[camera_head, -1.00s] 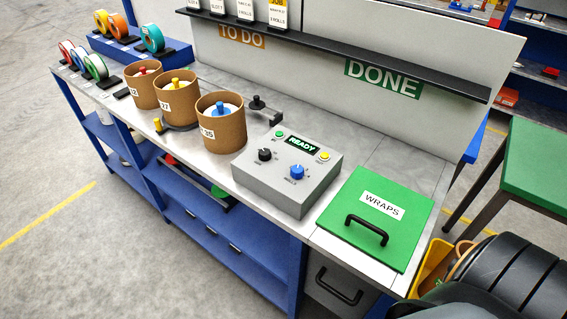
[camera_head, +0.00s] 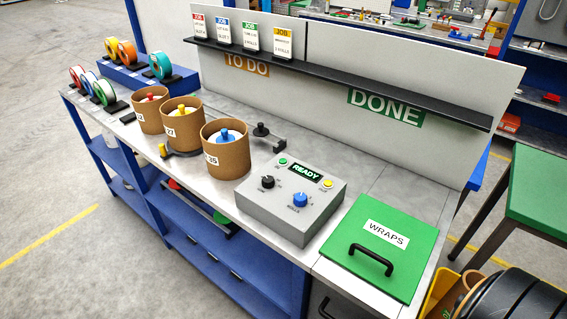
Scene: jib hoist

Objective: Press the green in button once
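The green button (camera_head: 283,162) is a small round cap at the far left corner of the top of a grey control box (camera_head: 290,225). The box stands on the bench, and its small screen (camera_head: 305,172) reads READY. A yellow button (camera_head: 327,183) is at the right of the screen. A black knob (camera_head: 267,182) and a blue knob (camera_head: 300,200) are on the near part of the top. Neither of my grippers shows, and nothing touches the box.
Three brown tubs (camera_head: 226,158) stand left of the box. A green WRAPS lid (camera_head: 380,252) with a black handle lies to its right. A black ledge (camera_head: 335,78) with job cards runs behind. Tape rolls (camera_head: 160,66) stand at the far left. A green table (camera_head: 535,185) is at the right.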

